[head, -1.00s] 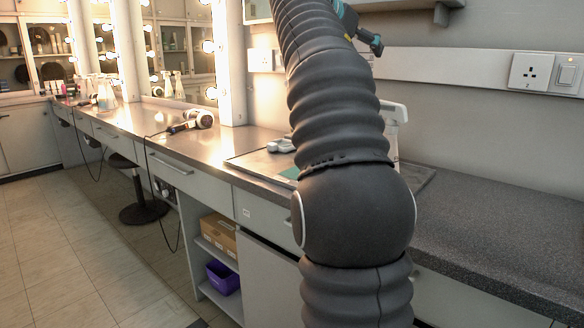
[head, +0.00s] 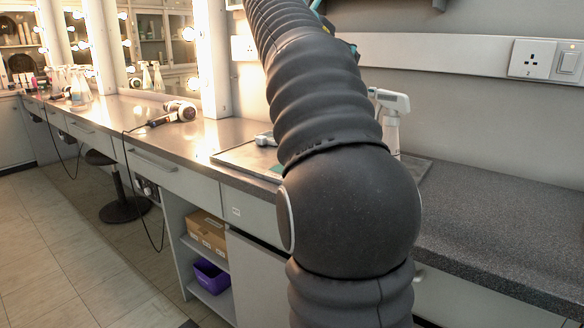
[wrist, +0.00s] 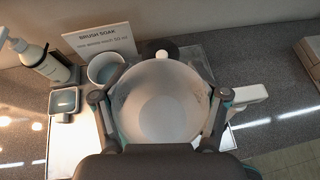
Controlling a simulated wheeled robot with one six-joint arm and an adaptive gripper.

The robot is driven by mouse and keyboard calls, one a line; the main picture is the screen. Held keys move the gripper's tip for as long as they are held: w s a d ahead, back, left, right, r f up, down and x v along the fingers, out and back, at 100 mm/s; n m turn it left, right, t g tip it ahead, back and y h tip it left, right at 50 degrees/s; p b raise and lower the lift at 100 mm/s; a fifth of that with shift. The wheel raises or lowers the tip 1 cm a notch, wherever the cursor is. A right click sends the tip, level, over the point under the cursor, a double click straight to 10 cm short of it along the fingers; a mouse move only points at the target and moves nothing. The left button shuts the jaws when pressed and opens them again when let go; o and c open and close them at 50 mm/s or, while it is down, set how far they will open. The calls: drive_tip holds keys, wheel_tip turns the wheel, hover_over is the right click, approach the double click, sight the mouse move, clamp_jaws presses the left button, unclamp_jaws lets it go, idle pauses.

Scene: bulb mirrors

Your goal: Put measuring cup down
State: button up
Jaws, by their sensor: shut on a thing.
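The measuring cup (wrist: 162,108) is a frosted, see-through vessel with a wide round mouth, seen from above in the wrist view. My gripper (wrist: 160,100) is shut on it, with one finger at each side. The cup hides what lies directly below it, so I cannot tell whether it touches a surface. In the head view my arm hides the cup and nearly all of the gripper.
A tray (wrist: 62,145) lies beneath on the dark counter (head: 490,220). The counter's right side is clear.

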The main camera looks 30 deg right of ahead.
wheel_tip(320, 180, down, 9)
drive_tip(key=b, duration=0.9)
drive_tip(key=shift+w+a+f+b, duration=0.4)
drive_tip(key=shift+w+f+b, duration=0.3)
drive_tip(key=shift+w+f, duration=1.2)
drive_tip(key=shift+w+a+f+b, duration=0.45)
drive_tip(key=shift+w+f+b, duration=0.25)
drive_tip(key=shift+w+f, duration=1.15)
drive_tip(key=shift+w+a+f+b, duration=0.4)
drive_tip(key=shift+w+f+b, duration=0.3)
drive_tip(key=shift+w+f, duration=1.2)
drive_tip(key=shift+f, duration=0.2)
drive_tip(key=o, duration=1.1)
drive_tip(key=shift+o, duration=0.2)
